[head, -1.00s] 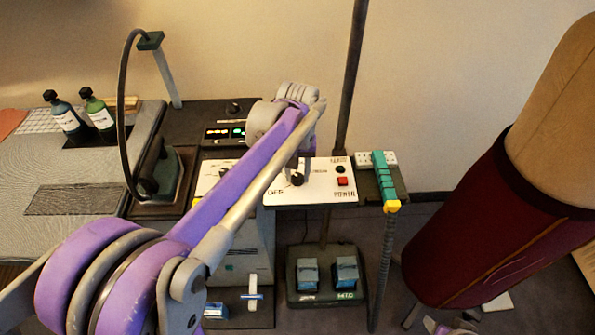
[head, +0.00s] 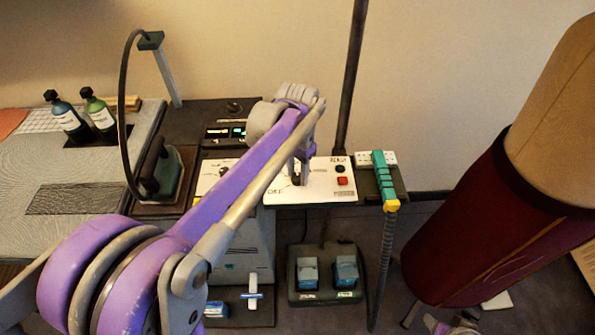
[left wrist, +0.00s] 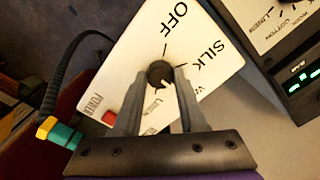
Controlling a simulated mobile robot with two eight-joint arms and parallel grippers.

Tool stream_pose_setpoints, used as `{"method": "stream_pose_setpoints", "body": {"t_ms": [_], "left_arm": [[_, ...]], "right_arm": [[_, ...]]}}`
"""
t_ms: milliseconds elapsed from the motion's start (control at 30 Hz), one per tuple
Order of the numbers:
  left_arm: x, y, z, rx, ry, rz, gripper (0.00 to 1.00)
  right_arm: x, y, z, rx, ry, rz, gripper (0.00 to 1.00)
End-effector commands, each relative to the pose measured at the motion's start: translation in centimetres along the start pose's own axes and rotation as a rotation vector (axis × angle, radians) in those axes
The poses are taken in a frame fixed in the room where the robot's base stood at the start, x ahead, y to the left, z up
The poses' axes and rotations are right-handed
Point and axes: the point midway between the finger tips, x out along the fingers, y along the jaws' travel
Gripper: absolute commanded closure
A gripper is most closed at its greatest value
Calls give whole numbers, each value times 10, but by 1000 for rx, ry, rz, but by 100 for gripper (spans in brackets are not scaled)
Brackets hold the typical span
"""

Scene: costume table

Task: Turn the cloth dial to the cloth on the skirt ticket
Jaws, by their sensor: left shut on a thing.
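The cloth dial (left wrist: 160,73) is a dark round knob on a white panel (left wrist: 130,70) lettered OFF and SILK, with further words partly covered by my fingers. My left gripper (left wrist: 158,80) is shut on the dial, one finger on each side. In the head view, my left gripper (head: 300,175) reaches down onto the same panel (head: 325,172), and its fingers mostly hide the dial. Where the dial points cannot be read surely. A maroon skirt (head: 470,225) hangs on the dress form at the right; no ticket is legible. Part of my right arm shows at the bottom edge, its jaws unclear.
A red button (head: 342,182) sits on the panel, right of the dial. A teal-handled tool (head: 380,175) lies right of the panel. An iron (head: 160,175) and two bottles (head: 68,118) stand left. A dark pole (head: 350,80) rises behind the panel.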

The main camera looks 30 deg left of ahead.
Motion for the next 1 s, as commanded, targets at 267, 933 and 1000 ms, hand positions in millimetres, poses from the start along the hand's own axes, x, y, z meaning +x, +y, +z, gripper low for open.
{"method": "stream_pose_setpoints", "body": {"t_ms": [267, 933, 1000], "left_arm": [[0, 0, 0, 23, 0, 0, 100], [0, 0, 0, 22, 0, 0, 29], [-1, 0, 0, 22, 0, 0, 29]], "right_arm": [[0, 0, 0, 0, 0, 0, 50], [0, 0, 0, 0, 0, 0, 50], [0, 0, 0, 0, 0, 0, 50]]}}
